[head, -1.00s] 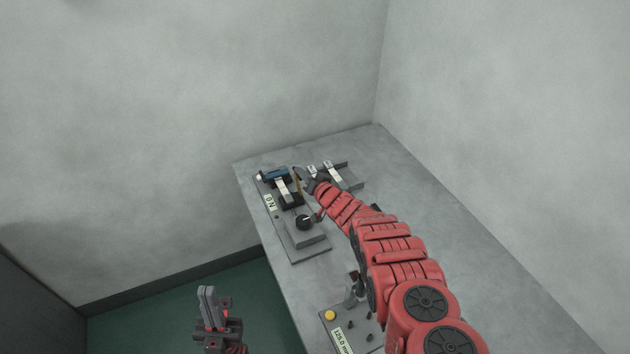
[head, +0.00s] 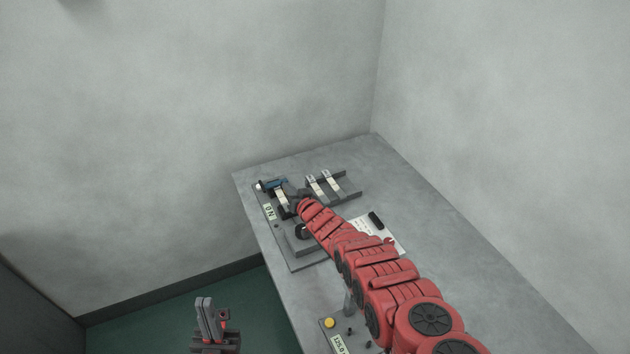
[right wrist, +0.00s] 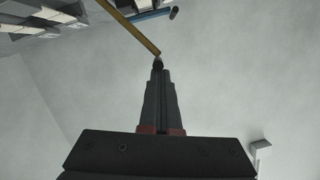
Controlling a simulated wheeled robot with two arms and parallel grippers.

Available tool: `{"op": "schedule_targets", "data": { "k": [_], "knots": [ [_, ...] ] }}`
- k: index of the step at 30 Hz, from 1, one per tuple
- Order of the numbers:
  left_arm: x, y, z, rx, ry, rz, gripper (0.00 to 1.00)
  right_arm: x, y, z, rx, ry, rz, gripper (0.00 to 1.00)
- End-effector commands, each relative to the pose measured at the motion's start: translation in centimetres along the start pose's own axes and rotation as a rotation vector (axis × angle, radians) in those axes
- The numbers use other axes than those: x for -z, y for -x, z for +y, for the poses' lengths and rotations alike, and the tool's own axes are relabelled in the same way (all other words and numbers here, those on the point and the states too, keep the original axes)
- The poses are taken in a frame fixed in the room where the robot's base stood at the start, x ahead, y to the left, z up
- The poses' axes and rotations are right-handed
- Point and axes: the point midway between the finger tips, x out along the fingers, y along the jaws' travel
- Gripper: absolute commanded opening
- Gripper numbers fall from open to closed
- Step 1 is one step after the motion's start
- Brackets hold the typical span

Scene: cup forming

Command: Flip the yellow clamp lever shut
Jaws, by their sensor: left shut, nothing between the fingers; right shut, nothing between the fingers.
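The yellow clamp lever (right wrist: 132,30) crosses the top of the right wrist view as a slim bar. Its dark end is at the tips of my right gripper (right wrist: 158,68), touching or nearly so. In the head view my right gripper (head: 292,195) is shut beside the clamp fixture (head: 272,225) and hides most or all of the lever. The fixture's blue part (head: 273,184) is just left of the gripper. My left gripper (head: 206,312) is shut and empty, over the green floor left of the table.
A grey rack (head: 345,188) with pale strips stands right of the fixture. A black knob (head: 301,231) is in front of the clamp. A white sheet (head: 385,236) with a black object (head: 376,220) lies by my right arm. A panel with a yellow button (head: 329,323) is nearer.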

Motion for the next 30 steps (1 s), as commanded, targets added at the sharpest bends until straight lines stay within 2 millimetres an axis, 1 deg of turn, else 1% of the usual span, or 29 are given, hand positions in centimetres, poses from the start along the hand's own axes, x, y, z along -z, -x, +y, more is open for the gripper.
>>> {"op": "schedule_targets", "data": {
  "k": [2, 13, 23, 28, 30],
  "knots": [
    [0.0, -0.1, 0.0, 0.0, 0.0, 0.0, 0.0, -0.1, 0.1, 0.1, -0.005, 0.011, 0.003, 0.0],
    [0.0, -0.1, 0.0, 0.0, 0.0, 0.0, 0.0, -0.7, -0.2, -0.8, -0.018, 0.083, 0.001, 0.0],
    [0.0, 0.2, 0.0, 0.0, 0.0, 0.0, 0.0, -1.3, -0.3, -1.3, -0.04, 0.161, 0.002, 0.0],
    [-0.2, 1.0, 0.1, 0.0, 0.0, 0.0, 0.0, -2.3, -0.5, -1.9, -0.056, 0.231, 0.001, 0.0],
    [-0.3, 1.8, 0.1, 0.0, 0.0, 0.0, 0.0, -2.9, -0.7, -2.2, -0.069, 0.283, 0.003, 0.0]
  ]
}}
